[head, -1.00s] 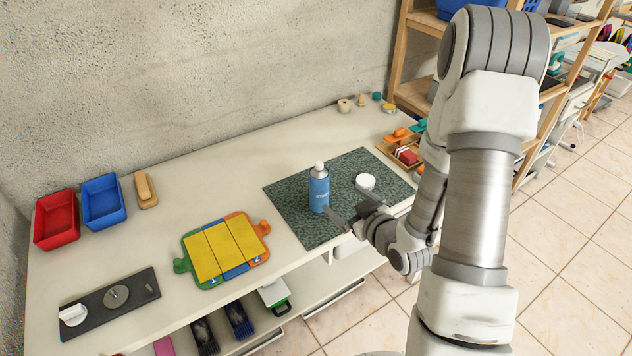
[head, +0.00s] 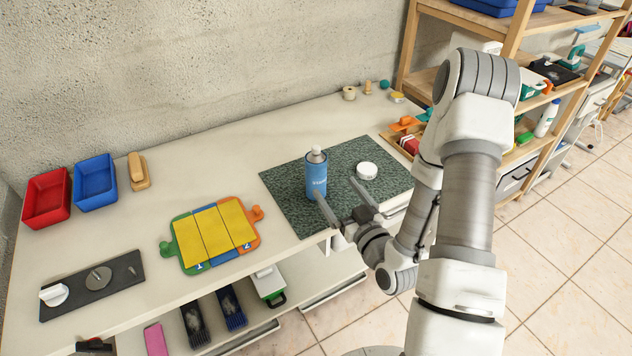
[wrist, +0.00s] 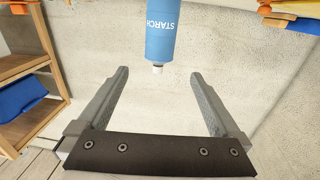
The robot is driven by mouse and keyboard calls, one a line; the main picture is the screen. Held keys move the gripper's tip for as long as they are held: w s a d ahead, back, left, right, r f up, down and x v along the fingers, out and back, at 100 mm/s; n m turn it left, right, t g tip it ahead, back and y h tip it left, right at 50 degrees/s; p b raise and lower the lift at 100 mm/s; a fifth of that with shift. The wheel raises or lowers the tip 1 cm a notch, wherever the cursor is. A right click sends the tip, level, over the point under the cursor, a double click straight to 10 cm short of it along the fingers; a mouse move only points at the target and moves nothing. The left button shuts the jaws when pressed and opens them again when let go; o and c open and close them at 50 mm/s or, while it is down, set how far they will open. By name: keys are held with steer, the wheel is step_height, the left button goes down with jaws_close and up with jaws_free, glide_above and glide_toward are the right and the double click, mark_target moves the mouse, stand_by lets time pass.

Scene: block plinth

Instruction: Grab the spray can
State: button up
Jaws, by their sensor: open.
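The spray can (head: 317,178) is blue with a pale cap and stands upright on a dark green speckled mat (head: 285,203). My gripper (head: 336,190) is open and empty, just in front of the can and to its right in the head view, its fingers pointing toward it. In the wrist view the can (wrist: 174,35) appears upside down, with "STARCH" lettering and its cap toward the bottom. There it lies beyond the fingertips of my gripper (wrist: 159,74), roughly in line with the gap. I see no clear contact.
A white round lid-like thing (head: 367,171) lies on the mat, right of the can. A yellow-panelled board (head: 214,237), a red bin (head: 46,198) and a blue bin (head: 95,182) are to the left. A wooden shelf (head: 410,50) stands at the back right. The table behind the mat is mostly clear.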

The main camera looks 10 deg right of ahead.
mark_target(321, 165)
steer(key=b+x, duration=0.1)
steer(key=b, duration=0.3)
steer(key=b+x, duration=0.1)
steer(key=b, duration=0.2)
steer(key=shift+w+a+f+b, duration=0.1)
steer(key=shift+w+f+b, duration=0.05)
steer(key=shift+f+b, duration=0.15)
steer(key=b+x, duration=0.2)
steer(key=b, duration=0.3)
steer(key=shift+w+b, duration=0.2)
steer(key=shift+b, duration=0.15)
steer(key=shift+w+a+r, duration=0.15)
steer(key=shift+w, duration=0.25)
steer(key=shift+w+a+r, duration=0.1)
steer(key=shift+w+r, duration=0.05)
steer(key=shift+w, duration=0.3)
steer(key=shift+x, duration=3)
steer(key=shift+r, duration=0.15)
steer(key=shift+c, duration=0.2)
jaws_close()
